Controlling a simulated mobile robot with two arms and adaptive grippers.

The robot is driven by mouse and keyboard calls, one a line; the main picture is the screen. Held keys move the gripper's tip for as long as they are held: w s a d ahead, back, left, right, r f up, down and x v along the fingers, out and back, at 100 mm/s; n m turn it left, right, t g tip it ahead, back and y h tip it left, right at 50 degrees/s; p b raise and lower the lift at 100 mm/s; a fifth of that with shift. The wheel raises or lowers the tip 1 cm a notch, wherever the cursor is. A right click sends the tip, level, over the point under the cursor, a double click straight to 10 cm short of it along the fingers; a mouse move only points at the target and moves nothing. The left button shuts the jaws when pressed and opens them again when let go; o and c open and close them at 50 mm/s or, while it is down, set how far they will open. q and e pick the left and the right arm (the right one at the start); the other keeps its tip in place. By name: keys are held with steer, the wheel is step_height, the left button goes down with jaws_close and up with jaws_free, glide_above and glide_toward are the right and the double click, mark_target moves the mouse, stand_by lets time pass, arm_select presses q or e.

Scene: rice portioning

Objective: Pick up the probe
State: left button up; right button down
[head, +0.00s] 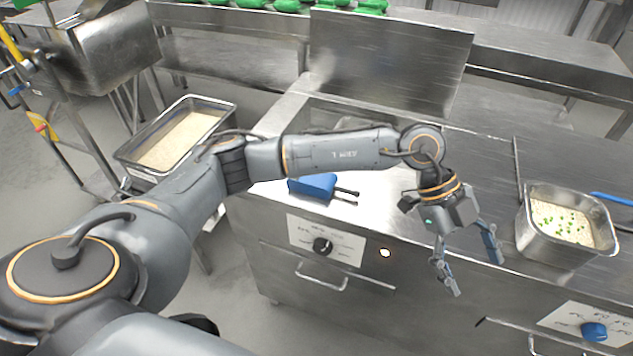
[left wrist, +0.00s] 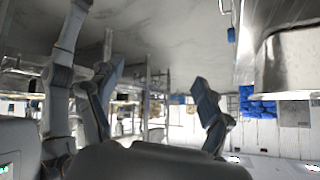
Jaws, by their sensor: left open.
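A blue block-shaped device (head: 313,186) with dark rods sticking out to its right lies on the steel counter, under my left forearm in the head view. It may be the probe, but I cannot tell for sure. My left gripper (head: 470,274) is open and empty, with its fingers pointing down by the counter's front edge, to the right of the blue device and apart from it. In the left wrist view its spread fingers (left wrist: 157,100) have nothing between them. My right gripper is in neither view.
A steel pan (head: 536,241) of rice with green bits stands on the counter at right. A larger rice pan (head: 125,160) stands at left. The counter front (head: 262,235) has knobs and handles. An upright steel panel (head: 385,65) stands behind. Bare counter lies around the blue device.

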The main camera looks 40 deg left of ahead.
arm_select(q)
steer(key=w+a+n+t+y, duration=0.1)
steer(key=w+a+n+y, duration=0.4)
steer(key=a, duration=1)
steer(key=n+y, duration=0.4)
steer(key=y, duration=0.4)
glide_toward(328, 180)
steer(key=a+f, duration=0.1)
steer(key=f, duration=0.1)
steer(key=s+a+f+b, duration=0.1)
steer(key=a+f, duration=0.1)
steer(key=shift+s+a+f, duration=0.2)
steer(key=shift+a+f, duration=0.1)
steer(key=x, duration=0.2)
steer(key=a+p+x, duration=0.1)
steer(key=x, duration=0.2)
steer(key=shift+r, duration=0.2)
steer(key=shift+f+t, duration=0.3)
steer(key=c, duration=1.2)
